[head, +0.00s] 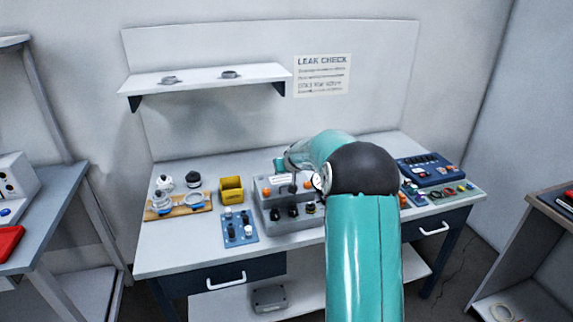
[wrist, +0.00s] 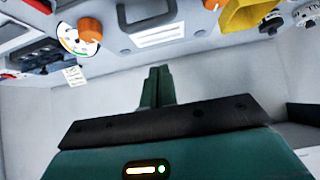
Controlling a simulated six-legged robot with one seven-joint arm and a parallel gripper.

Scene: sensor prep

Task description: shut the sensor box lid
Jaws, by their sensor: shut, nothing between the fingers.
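My gripper (wrist: 159,70) shows in the wrist view with its teal fingers together and nothing between them. In the head view my arm reaches over the bench and hides most of the gripper. Below the arm stands a grey box (head: 266,217) with orange knobs, black knobs and a round dial (head: 318,182). In the wrist view its grey face has a handle, a white label (wrist: 160,35) and an orange knob (wrist: 91,29). A dark blue case (head: 428,182) with black parts lies at the bench's right. I cannot tell which is the sensor box, or how its lid stands.
A yellow bin (head: 231,190), a blue plate with knobs (head: 239,230) and a wooden board with round fittings (head: 180,209) are left of the grey box. A tray of coloured parts (head: 450,194) lies at the right. A shelf (head: 205,77) hangs above. The bench's front left is clear.

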